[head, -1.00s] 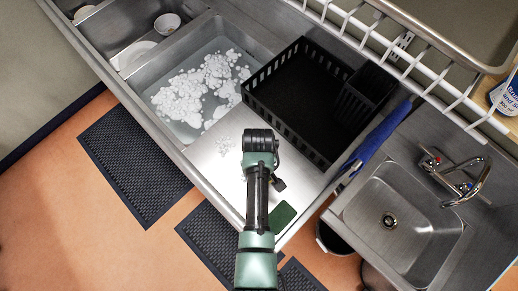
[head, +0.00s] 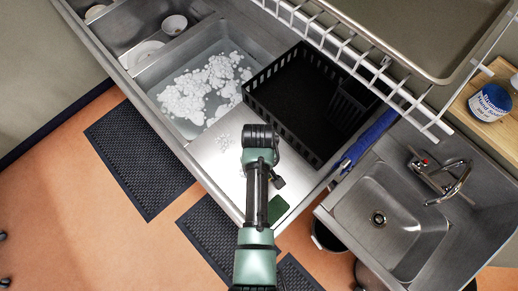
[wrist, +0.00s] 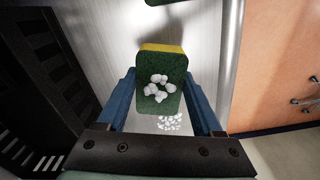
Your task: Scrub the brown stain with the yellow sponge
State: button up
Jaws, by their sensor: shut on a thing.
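My gripper (wrist: 160,78) has its two blue fingers on either side of a sponge (wrist: 163,62) in the wrist view. The sponge has a dark green face, a yellow edge at its far end and white foam on top. It is over the steel counter (wrist: 108,38); I cannot tell whether it touches. A second green pad with a little yellow (wrist: 170,2) is cut off at the top; it also shows in the head view (head: 279,210), near the counter's front edge. In the head view my arm hides the gripper and held sponge. I see no brown stain.
A black rack (head: 262,92) stands beside the arm. A basin (head: 150,80) with white foam (head: 190,92) is at left, and small foam (head: 224,141) lies on the counter. A second sink (head: 350,210) is at right. A white wire rack (head: 345,62) crosses above.

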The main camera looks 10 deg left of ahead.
jog(key=shift+r+p, duration=0.9)
jog(key=shift+r, duration=0.5)
jog(key=shift+s+r+p, duration=0.25)
jog(key=shift+p, duration=0.25)
jog(key=s+r+p, duration=0.2)
jog(key=s+r, duration=0.3)
jog(key=s, duration=0.4)
jog(key=shift+s+r, duration=0.2)
jog(key=shift+s, duration=0.05)
